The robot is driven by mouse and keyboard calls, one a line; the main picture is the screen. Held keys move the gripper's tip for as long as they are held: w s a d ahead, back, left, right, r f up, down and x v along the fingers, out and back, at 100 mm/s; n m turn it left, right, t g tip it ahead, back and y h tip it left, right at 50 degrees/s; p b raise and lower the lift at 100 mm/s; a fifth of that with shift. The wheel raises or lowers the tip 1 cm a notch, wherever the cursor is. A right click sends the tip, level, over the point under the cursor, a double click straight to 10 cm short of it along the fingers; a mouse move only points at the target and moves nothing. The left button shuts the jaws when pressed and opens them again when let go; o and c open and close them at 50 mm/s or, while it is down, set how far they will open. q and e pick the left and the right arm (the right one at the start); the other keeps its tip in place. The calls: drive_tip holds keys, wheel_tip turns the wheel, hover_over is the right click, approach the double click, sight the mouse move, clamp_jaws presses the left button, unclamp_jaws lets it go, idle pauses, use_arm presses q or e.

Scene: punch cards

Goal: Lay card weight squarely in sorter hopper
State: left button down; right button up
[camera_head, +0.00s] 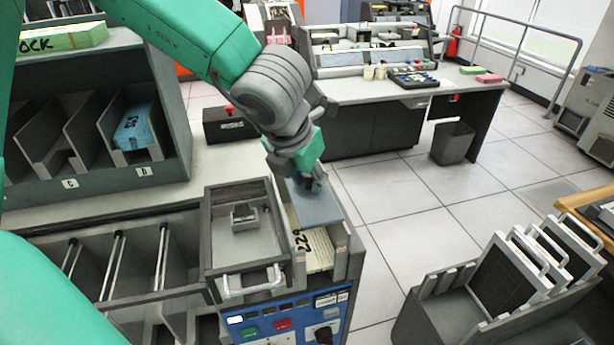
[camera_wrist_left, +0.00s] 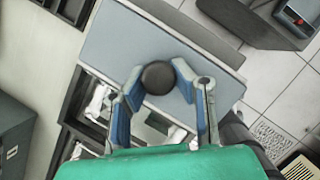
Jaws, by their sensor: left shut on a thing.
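The card weight (camera_head: 330,207) is a flat grey-blue plate, also seen in the left wrist view (camera_wrist_left: 120,40). It has a dark round knob (camera_wrist_left: 158,78). My left gripper (camera_head: 308,184) is shut on this knob, one finger on each side, as the left wrist view shows (camera_wrist_left: 160,95). The plate is over the far part of the sorter hopper (camera_head: 341,245). Cream cards (camera_head: 318,250) marked with numbers show in the hopper's near part. I cannot tell whether the plate touches the cards or walls. My right gripper is not in view.
A framed grey tray with a handle (camera_head: 252,281) adjoins the hopper on the left. A blue control panel (camera_head: 285,322) is in front. Open sorter pockets (camera_head: 115,260) lie left, a card rack (camera_head: 75,185) behind them.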

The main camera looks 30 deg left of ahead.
sight(305, 190)
use_arm(q)
drive_tip(key=shift+a+f+b, duration=0.6)
drive_tip(key=shift+a+f, duration=0.05)
drive_tip(key=shift+f, duration=0.2)
drive_tip(key=shift+d+f+b, duration=0.15)
drive_tip(key=shift+f+b, duration=0.25)
drive_tip(key=shift+f, duration=0.1)
drive_tip(key=shift+d+f, duration=0.15)
drive_tip(key=shift+d, duration=0.2)
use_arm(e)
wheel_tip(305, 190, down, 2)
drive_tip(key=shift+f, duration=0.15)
use_arm(q)
drive_tip(key=shift+a+f, duration=0.1)
drive_tip(key=shift+a, duration=0.3)
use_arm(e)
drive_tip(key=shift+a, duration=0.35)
use_arm(q)
drive_tip(key=shift+f+b, duration=0.1)
drive_tip(key=shift+b, duration=0.2)
